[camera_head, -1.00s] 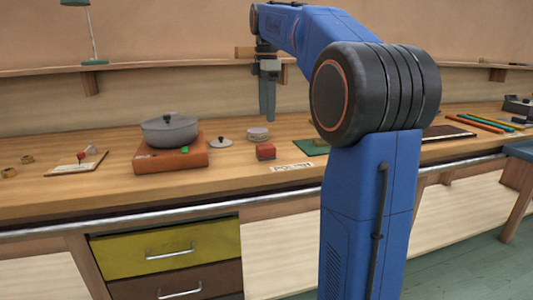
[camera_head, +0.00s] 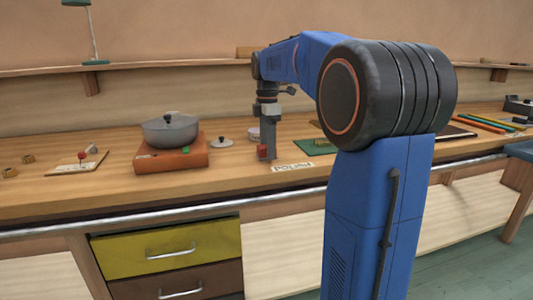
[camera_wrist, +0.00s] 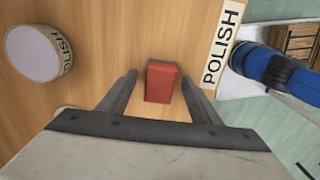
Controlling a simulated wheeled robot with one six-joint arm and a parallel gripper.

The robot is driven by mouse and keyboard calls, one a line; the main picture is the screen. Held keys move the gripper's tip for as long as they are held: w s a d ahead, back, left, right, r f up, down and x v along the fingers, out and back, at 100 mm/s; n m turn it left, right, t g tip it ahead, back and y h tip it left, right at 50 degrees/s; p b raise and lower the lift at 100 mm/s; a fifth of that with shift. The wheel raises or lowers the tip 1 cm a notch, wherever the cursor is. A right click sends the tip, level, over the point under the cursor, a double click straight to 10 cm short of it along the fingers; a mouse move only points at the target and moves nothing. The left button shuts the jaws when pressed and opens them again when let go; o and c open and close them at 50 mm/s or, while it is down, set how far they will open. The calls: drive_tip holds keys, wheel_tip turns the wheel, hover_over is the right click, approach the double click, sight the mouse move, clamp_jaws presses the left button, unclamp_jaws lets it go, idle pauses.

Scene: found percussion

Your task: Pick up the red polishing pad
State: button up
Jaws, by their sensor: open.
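The red polishing pad (camera_wrist: 161,82) is a small red block on the wooden worktop. In the wrist view it lies between and just ahead of my two open fingers, with a gap to each side. In the head view the pad (camera_head: 263,152) is partly hidden by my gripper (camera_head: 268,148), which points straight down at it. My gripper (camera_wrist: 162,88) holds nothing. I cannot tell exactly how high the fingertips are above the worktop.
A "POLISH" label (camera_wrist: 222,45) lies beside the pad, and a round tin (camera_wrist: 34,54) stands on its other side. A grey pot (camera_head: 170,130) sits on an orange-red base (camera_head: 172,158) to the left. A green mat (camera_head: 313,147) lies to the right.

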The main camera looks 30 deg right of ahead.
drive_tip(key=shift+f, duration=0.4)
drive_tip(key=c, duration=1.2)
drive_tip(key=shift+r, duration=0.1)
wheel_tip(320, 180, up, 10)
drive_tip(key=shift+f, duration=0.1)
